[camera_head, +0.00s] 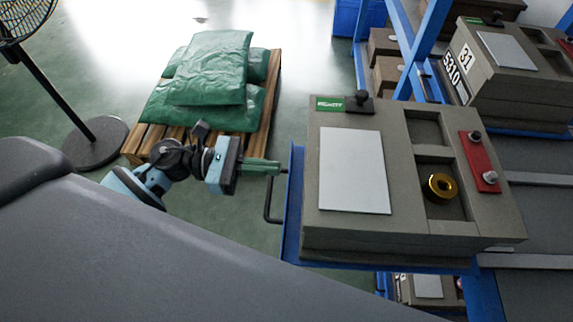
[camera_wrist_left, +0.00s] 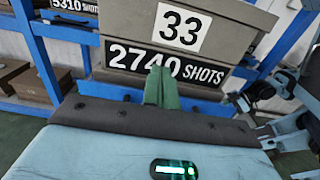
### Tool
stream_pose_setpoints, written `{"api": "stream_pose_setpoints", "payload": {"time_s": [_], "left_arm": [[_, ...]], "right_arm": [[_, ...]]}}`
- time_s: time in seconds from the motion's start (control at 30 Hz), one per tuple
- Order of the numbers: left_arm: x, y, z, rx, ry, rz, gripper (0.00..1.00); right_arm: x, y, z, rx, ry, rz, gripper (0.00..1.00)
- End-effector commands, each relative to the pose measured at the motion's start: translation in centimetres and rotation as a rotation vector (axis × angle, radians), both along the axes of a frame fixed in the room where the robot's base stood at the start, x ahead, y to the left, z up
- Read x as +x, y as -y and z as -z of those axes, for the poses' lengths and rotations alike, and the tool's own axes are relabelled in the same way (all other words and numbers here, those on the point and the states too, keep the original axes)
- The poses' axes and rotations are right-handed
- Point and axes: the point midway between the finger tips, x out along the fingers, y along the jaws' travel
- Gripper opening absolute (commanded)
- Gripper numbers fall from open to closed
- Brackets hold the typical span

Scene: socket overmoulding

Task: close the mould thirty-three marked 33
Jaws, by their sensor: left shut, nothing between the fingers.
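The mould thirty-three is a grey block (camera_head: 405,235) on a blue tray that juts out from the blue rack; its top shows a pale plate, pockets, a gold ring and a red strip. In the left wrist view its front face (camera_wrist_left: 220,40) carries the labels 33 and 2740 SHOTS. A black bar handle (camera_head: 268,205) sticks out at the tray's left edge. My left gripper (camera_head: 279,168) is shut and empty, its green fingers close to the tray edge by the handle's upper end. In the wrist view its fingertips (camera_wrist_left: 160,72) overlap the shots label; I cannot tell whether they touch anything. My right gripper is not in view.
Mould 31 (camera_head: 510,75) stands farther back right on the rack, whose blue post (camera_head: 420,50) rises beside it. A wooden pallet (camera_head: 262,120) with green sacks (camera_head: 210,75) lies behind my left arm. A fan (camera_head: 95,140) stands at the left. Open floor lies between.

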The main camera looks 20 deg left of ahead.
Motion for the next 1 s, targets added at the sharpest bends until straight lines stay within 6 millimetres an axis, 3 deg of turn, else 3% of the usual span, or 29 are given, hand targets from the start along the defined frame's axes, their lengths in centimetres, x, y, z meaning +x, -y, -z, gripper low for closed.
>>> {"api": "stream_pose_setpoints", "payload": {"time_s": [0.1, 0.3, 1.0], "left_arm": [[0.6, 1.9, -0.5, -0.004, 0.005, -0.001, 0.0], [1.1, 3.8, -0.2, 0.0, 0.002, -0.001, 0.0], [1.5, 5.0, 0.0, -0.001, -0.001, 0.0, 0.0]], "right_arm": [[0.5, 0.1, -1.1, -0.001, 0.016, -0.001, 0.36], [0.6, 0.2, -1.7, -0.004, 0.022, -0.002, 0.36], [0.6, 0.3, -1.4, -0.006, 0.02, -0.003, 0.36]]}}
